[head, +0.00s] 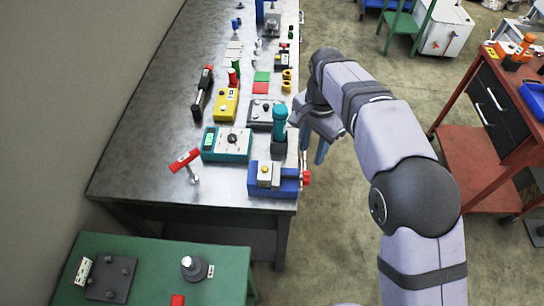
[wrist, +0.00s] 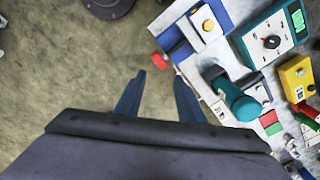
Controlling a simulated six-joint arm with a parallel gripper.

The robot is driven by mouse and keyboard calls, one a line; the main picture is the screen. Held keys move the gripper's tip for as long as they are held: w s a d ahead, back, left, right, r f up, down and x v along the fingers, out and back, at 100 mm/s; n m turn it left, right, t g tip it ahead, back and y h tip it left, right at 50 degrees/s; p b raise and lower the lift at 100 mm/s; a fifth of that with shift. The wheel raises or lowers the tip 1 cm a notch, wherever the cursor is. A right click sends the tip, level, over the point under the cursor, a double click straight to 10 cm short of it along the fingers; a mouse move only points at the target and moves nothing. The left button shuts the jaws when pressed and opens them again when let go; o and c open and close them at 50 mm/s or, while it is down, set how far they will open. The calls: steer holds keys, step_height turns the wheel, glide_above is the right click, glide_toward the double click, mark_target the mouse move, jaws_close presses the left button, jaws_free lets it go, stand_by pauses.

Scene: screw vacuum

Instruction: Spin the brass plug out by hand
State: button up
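The brass plug (head: 264,169) shows as a small brass-yellow cap on a pale block (head: 268,179) held in a blue vise (head: 285,187) at the near right corner of the metal bench. In the wrist view the plug (wrist: 207,25) is at the top, right of centre, on the pale block. My gripper (head: 311,148) is beyond the bench's right edge, above the floor, apart from the vise and plug. In the wrist view my gripper (wrist: 158,80) has its two blue fingers spread with only floor between them.
The vise's red handle (head: 306,178) sticks out past the bench edge. A teal-topped tool (head: 280,122), a teal meter (head: 226,145) and a yellow box (head: 225,105) stand close by. A green table (head: 150,262) is in front; a red cart (head: 475,155) stands at right.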

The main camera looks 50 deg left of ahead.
steer(key=p, duration=0.1)
glide_toward(265, 168)
steer(key=shift+s+a, duration=0.1)
steer(key=shift+f+p, duration=1.3)
steer(key=shift+f, duration=2.4)
jaws_close()
